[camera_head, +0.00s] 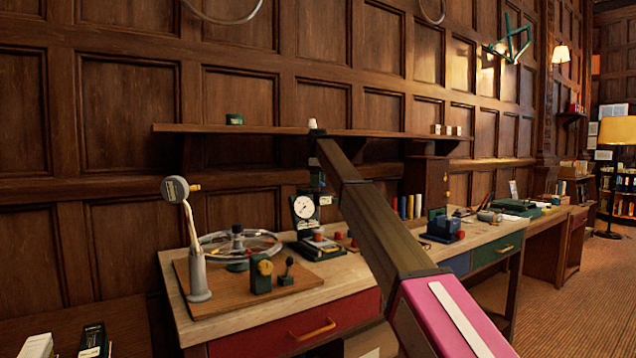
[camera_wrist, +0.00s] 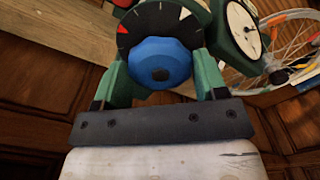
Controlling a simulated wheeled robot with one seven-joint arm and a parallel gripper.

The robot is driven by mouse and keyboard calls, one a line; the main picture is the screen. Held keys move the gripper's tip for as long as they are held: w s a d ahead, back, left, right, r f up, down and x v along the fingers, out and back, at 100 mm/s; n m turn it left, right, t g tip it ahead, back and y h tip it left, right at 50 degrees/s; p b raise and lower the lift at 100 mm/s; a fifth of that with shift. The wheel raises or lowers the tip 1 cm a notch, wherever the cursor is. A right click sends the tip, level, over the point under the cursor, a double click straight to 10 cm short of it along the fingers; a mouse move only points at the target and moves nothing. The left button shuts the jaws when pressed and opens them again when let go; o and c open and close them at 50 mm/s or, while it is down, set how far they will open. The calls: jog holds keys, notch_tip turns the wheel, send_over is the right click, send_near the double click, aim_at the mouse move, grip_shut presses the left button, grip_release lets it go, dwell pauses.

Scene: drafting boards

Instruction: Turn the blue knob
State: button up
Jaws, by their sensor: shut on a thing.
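The blue knob (camera_wrist: 160,62) sits in front of a black round dial plate with white marks and a red mark, seen in the wrist view. My gripper (camera_wrist: 162,74) has one green finger on each side of the knob and is shut on it. The knob's sides are partly hidden where the fingers meet it. In the head view my arm crosses the middle of the picture, and I cannot make out the blue knob or the fingertips there.
A white-faced gauge (camera_wrist: 243,30) is close to the right finger, with a spoked wheel (camera_wrist: 296,45) beyond it. In the head view a wooden bench (camera_head: 345,278) holds a lamp-like stand (camera_head: 195,250) and several small devices. A narrow wall shelf (camera_head: 240,129) runs above.

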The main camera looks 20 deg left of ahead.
jog(key=shift+m, duration=1.6)
jog(key=o, duration=0.9)
jog(key=shift+o, duration=0.2)
